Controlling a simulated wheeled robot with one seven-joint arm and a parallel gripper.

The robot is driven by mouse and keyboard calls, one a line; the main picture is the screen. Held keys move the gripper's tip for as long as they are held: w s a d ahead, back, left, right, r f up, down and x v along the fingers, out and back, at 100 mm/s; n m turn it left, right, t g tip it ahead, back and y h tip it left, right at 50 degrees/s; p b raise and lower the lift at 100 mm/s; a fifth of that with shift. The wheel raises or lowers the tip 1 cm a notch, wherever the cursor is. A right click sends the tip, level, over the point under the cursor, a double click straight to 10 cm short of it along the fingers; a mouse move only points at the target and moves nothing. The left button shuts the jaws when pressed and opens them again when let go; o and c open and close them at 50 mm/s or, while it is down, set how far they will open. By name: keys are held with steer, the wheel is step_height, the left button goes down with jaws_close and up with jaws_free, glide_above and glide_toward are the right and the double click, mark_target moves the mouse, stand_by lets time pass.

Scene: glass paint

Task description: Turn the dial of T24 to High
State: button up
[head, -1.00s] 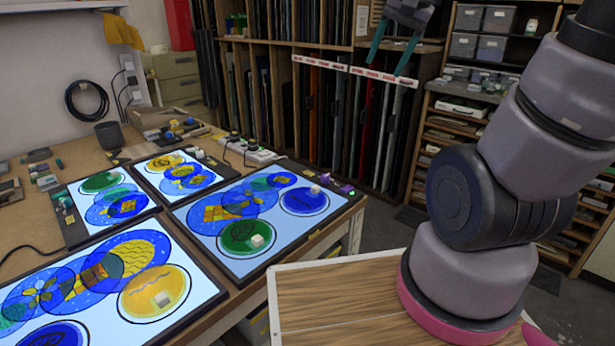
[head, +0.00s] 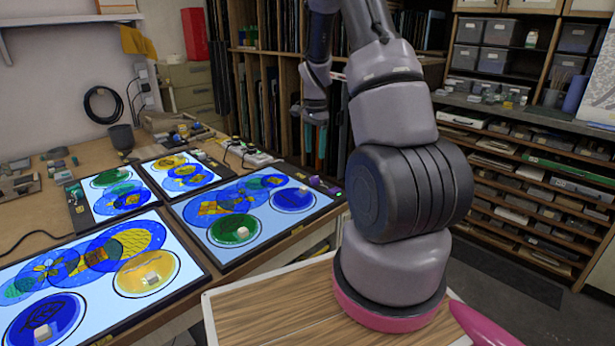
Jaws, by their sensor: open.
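Several lit light panels with coloured glass circles lie on the workbench: a right one (head: 228,250), a middle back one (head: 157,185), a back left one (head: 104,214) and a large front left one (head: 190,262). Small knobs sit on the right panel's dark edge strip, with a purple one (head: 314,181) and a green light near its far right corner. No label is legible, so I cannot tell which is T24 or any dial setting. My arm's wrist (head: 315,85) hangs beyond the right panel, in front of the racks.
Small pale blocks stand on the panels, one on the green circle (head: 243,232). A dark cup (head: 121,137) and loose tools are at the bench's back. Shelving (head: 535,185) stands at the right. Open floor (head: 490,290) lies right of my arm.

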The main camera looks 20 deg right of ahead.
mark_target(315, 178)
step_height(315, 178, down, 10)
stand_by(0.4)
jaws_close()
